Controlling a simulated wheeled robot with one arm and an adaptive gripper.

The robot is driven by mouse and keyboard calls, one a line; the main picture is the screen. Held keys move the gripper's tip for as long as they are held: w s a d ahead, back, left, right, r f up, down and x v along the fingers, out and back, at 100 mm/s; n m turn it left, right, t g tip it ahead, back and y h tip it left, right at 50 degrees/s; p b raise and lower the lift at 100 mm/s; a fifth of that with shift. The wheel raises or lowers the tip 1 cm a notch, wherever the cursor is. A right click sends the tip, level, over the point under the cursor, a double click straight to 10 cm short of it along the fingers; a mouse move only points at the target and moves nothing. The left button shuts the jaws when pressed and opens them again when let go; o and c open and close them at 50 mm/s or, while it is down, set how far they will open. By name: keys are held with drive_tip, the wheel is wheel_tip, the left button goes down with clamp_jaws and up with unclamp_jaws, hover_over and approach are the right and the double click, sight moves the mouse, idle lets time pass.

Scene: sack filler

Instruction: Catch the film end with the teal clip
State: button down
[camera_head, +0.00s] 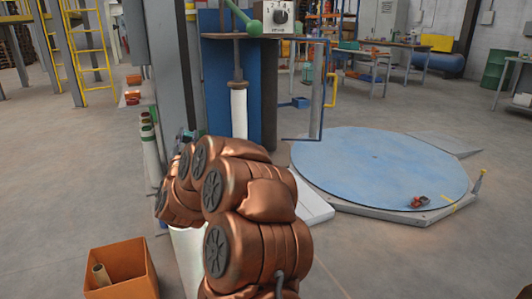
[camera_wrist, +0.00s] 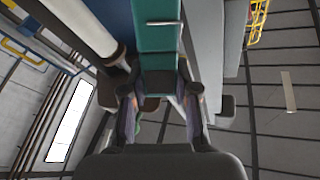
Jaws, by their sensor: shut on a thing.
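The teal clip (camera_wrist: 158,38) is a long flat piece in the upper middle of the wrist view, with a thin pale bar across it. My gripper (camera_wrist: 160,82) is shut on its near end, one finger on each side. A white film roll (camera_wrist: 80,24) runs slantwise just left of the clip, apart from it in the picture. In the head view the white film roll (camera_head: 239,113) stands upright on a dark spindle in front of a blue panel. I cannot make out a loose film end.
A blue turntable (camera_head: 380,165) lies at the right with a small red object (camera_head: 419,202) near its front edge. A grey column (camera_head: 160,75) stands left of the roll. An orange bin (camera_head: 122,275) holding a tube is at lower left. Floor is clear at lower right.

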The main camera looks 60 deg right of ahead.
drive_tip(key=s+d+f+m+g+h+b, duration=0.1)
drive_tip(key=s+d+m+g+h+b, duration=0.2)
drive_tip(key=s+d+g, duration=0.5)
drive_tip(key=s+d+f+m+g+h+b, duration=0.1)
drive_tip(key=s+d+m+g+h+b, duration=0.3)
drive_tip(key=s, duration=0.9)
drive_tip(key=w+d+m+p, duration=0.1)
drive_tip(key=w+d+p, duration=0.4)
drive_tip(key=w+d, duration=0.3)
drive_tip(key=shift+w+d+m+t+y, duration=0.2)
drive_tip(key=shift+w+m+t+y, duration=0.15)
drive_tip(key=shift+w, duration=1.6)
drive_tip(key=shift+w+d+r+p, duration=0.1)
drive_tip(key=shift+w+d+p, duration=0.45)
drive_tip(key=shift+w, duration=0.25)
drive_tip(key=shift+s+a, duration=0.1)
drive_tip(key=s+a, duration=0.4)
drive_tip(key=s, duration=0.3)
drive_tip(key=shift+s+a+b, duration=0.2)
drive_tip(key=shift+a+b, duration=0.2)
drive_tip(key=shift+b, duration=0.05)
idle(0.6)
idle(0.5)
